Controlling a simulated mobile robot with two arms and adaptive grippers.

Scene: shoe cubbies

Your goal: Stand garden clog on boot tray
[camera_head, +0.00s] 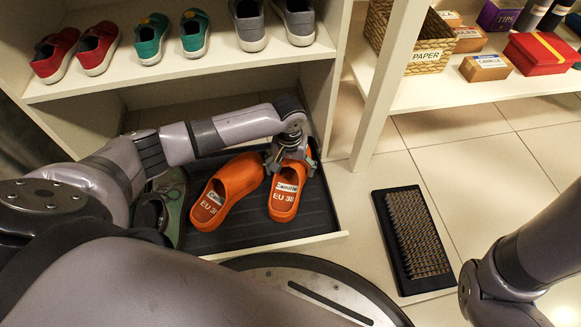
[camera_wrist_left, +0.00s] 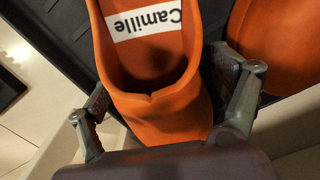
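Two orange garden clogs, both marked EU 38 with a name label, are side by side at the dark boot tray in the bottom of the cubby. The left clog (camera_head: 232,182) stands on the tray (camera_head: 205,240). The right clog (camera_head: 286,190) is under my left gripper (camera_head: 290,163), toe inward. In the left wrist view, the gripper (camera_wrist_left: 165,105) has one finger on each side of this clog's toe part (camera_wrist_left: 165,115), close against it. Whether the sole touches the tray is hidden. My right arm shows at the right, its gripper out of view.
A dark green shoe (camera_head: 172,205) is left of the clogs, partly behind my arm. Red, teal and grey shoes stand on the shelf (camera_head: 180,68) above. A brush mat (camera_head: 413,240) lies on the floor right of the tray. A basket (camera_head: 428,50) and boxes fill the right shelf.

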